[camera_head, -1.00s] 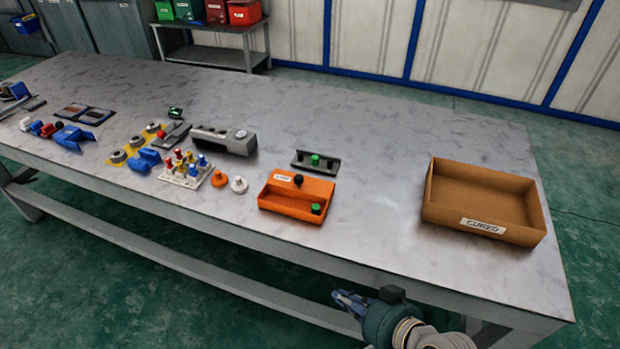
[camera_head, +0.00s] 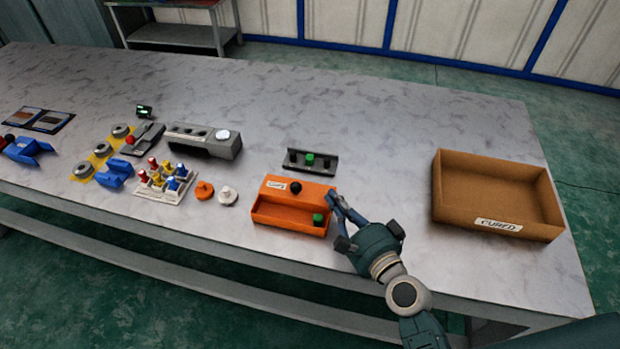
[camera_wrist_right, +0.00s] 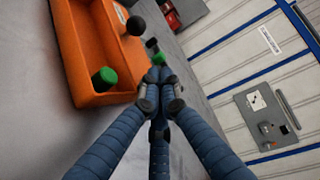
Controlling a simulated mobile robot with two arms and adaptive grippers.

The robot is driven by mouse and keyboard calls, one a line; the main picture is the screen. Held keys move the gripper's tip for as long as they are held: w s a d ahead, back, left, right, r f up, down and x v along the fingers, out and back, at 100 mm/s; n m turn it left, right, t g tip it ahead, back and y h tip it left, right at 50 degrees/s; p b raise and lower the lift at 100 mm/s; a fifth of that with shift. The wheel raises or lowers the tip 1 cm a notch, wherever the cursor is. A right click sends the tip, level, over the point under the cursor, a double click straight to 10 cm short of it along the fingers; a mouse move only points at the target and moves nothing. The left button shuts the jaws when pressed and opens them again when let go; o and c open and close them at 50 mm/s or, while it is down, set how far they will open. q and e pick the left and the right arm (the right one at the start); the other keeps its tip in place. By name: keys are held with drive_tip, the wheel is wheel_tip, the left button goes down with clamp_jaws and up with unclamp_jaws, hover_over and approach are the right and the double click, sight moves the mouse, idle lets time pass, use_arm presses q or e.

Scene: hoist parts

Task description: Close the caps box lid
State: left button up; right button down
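The orange caps box (camera_head: 283,222) stands on the table. Its orange lid (camera_head: 308,192), with a black knob (camera_head: 296,187) and a white label, covers the back part. The front part is open, and a green cap (camera_head: 319,220) sits at its right end. The right wrist view also shows the box (camera_wrist_right: 78,62), green cap (camera_wrist_right: 104,77) and black knob (camera_wrist_right: 136,26). My right gripper (camera_head: 332,196) is just right of the box, its blue fingertips together (camera_wrist_right: 157,73) and empty. Contact with the box cannot be told. My left gripper is out of view.
A grey tray (camera_head: 329,168) with a green cap and dark pieces lies behind the box. A cardboard box (camera_head: 446,213) marked CURED stands to the right. The table behind the tray is clear.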

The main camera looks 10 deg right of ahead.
sight(309, 192)
drive_tip(key=x, duration=0.4)
drive_tip(key=shift+r+p, duration=0.15)
drive_tip(key=shift+p, duration=0.2)
drive_tip(key=x, duration=0.6)
drive_tip(key=s, duration=0.1)
drive_tip(key=s+a+p, duration=0.1)
drive_tip(key=s, duration=0.1)
drive_tip(key=shift+a+r+p, duration=0.25)
drive_tip(key=shift+a+p, duration=0.05)
drive_tip(key=shift+a, duration=0.05)
drive_tip(key=shift+s+a, duration=0.15)
drive_tip(key=shift+s, duration=0.1)
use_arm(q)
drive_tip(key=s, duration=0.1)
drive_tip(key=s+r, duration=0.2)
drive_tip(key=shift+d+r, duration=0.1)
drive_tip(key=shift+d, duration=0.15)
